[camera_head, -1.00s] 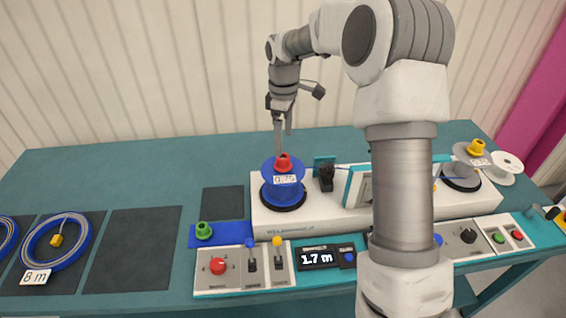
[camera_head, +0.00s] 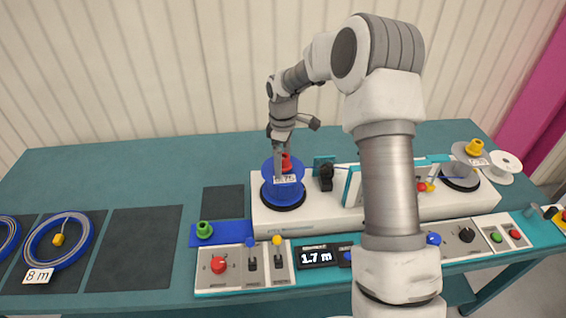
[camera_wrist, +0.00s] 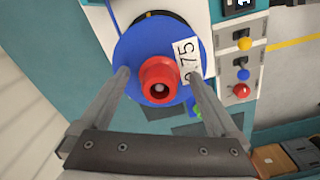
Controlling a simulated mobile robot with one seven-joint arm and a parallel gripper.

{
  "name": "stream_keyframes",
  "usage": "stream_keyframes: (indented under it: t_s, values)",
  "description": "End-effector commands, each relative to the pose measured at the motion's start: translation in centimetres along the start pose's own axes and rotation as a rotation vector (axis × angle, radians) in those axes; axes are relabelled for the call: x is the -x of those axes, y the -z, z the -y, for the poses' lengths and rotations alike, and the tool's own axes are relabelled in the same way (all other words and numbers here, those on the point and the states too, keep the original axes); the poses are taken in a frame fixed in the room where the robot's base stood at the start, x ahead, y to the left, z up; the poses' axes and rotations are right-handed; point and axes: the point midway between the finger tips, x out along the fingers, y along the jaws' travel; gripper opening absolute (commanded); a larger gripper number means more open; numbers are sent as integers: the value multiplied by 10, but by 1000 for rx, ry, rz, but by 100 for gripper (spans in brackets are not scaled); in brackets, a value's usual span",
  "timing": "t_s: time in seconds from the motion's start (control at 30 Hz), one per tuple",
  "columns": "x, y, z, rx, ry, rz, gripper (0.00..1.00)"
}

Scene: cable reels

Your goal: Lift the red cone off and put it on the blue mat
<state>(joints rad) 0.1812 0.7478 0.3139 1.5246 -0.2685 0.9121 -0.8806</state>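The red cone (camera_head: 286,161) sits on top of the blue reel (camera_head: 284,188), which stands upright on the left end of the white machine. In the wrist view the cone (camera_wrist: 160,79) is seen from above, at the middle of the blue reel's flange (camera_wrist: 128,52). My gripper (camera_head: 281,164) is at the cone's height in the head view. In the wrist view its two fingers (camera_wrist: 157,75) are spread wide on either side of the cone, with gaps to it. The blue mat (camera_head: 226,234) lies left of the machine, with a green cone (camera_head: 204,230) on its left part.
A control panel (camera_head: 240,270) with knobs and levers and a display (camera_head: 318,256) stand in front of the machine. A second reel with a yellow cone (camera_head: 474,147) is at the right. Dark pads (camera_head: 140,245) at left are partly bare.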

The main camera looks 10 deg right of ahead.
Motion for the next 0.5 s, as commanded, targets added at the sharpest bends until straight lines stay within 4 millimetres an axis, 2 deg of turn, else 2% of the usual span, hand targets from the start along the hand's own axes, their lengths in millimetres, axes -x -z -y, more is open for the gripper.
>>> stream_keyframes:
  t_s: [0.03, 0.4, 0.5]
  values:
    - [0, 0, 0, 0, 0, 0, 88]
    - [1, 0, 0, 0, 0, 0, 22]
    - [1, 0, 0, 0, -1, 0, 7]
